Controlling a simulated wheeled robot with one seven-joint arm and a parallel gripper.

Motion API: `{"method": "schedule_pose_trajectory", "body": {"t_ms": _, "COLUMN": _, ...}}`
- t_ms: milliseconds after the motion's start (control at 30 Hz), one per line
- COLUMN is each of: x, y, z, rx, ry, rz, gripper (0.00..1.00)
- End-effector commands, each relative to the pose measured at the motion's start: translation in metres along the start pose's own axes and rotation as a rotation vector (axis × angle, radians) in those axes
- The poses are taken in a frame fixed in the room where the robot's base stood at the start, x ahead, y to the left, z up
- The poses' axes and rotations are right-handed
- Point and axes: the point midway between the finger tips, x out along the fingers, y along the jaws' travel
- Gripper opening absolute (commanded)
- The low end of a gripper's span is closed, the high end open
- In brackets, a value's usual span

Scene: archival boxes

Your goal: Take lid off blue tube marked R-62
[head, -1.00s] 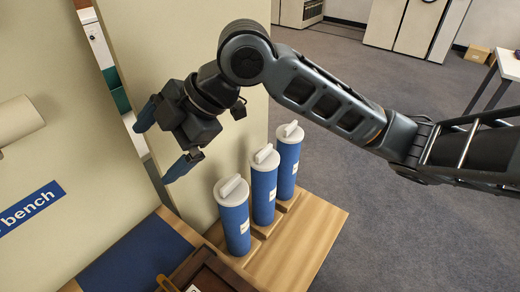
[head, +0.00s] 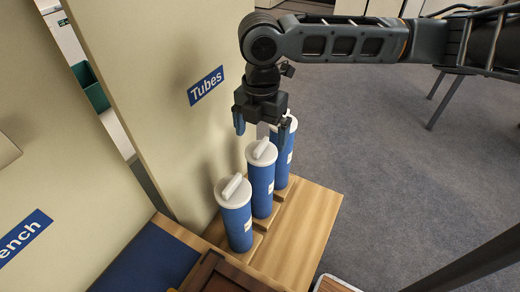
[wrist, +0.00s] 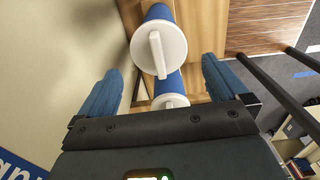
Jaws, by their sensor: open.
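Three blue tubes with white lids stand in a row on a wooden stand: a front tube (head: 237,226), a middle tube (head: 262,184) and a back tube (head: 284,160). Each lid has a raised white bar handle. The tube labels are too small to read, so I cannot tell which is R-62. My gripper (head: 261,133) is open and empty, pointing down above the row, in front of part of the back tube in the head view. In the wrist view two lids show: one lid (wrist: 158,47) beyond the fingers and another lid (wrist: 170,101) between them, partly hidden by my gripper's body.
The wooden stand (head: 308,222) has bare room right of the tubes. A beige panel with a "Tubes" sign (head: 206,85) rises close on the left. A blue surface (head: 150,262) and a dark brown wooden item (head: 222,275) lie at the front.

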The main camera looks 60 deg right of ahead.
Motion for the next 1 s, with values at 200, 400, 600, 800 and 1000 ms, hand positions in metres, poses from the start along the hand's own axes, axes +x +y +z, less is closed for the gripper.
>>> {"method": "schedule_pose_trajectory", "body": {"t_ms": 200, "x": 0.03, "y": 0.001, "z": 0.004, "rx": 0.0, "ry": 0.002, "rz": -0.001, "gripper": 1.0}}
{"method": "schedule_pose_trajectory", "body": {"t_ms": 400, "x": 0.046, "y": 0.001, "z": 0.004, "rx": -0.001, "ry": 0.001, "rz": 0.001, "gripper": 1.0}}
{"method": "schedule_pose_trajectory", "body": {"t_ms": 600, "x": 0.047, "y": 0.001, "z": 0.004, "rx": -0.001, "ry": 0.001, "rz": 0.002, "gripper": 1.0}}
{"method": "schedule_pose_trajectory", "body": {"t_ms": 800, "x": 0.046, "y": 0.001, "z": 0.004, "rx": -0.001, "ry": 0.001, "rz": 0.002, "gripper": 0.82}}
{"method": "schedule_pose_trajectory", "body": {"t_ms": 1000, "x": 0.046, "y": 0.001, "z": 0.004, "rx": -0.001, "ry": 0.001, "rz": 0.002, "gripper": 0.63}}
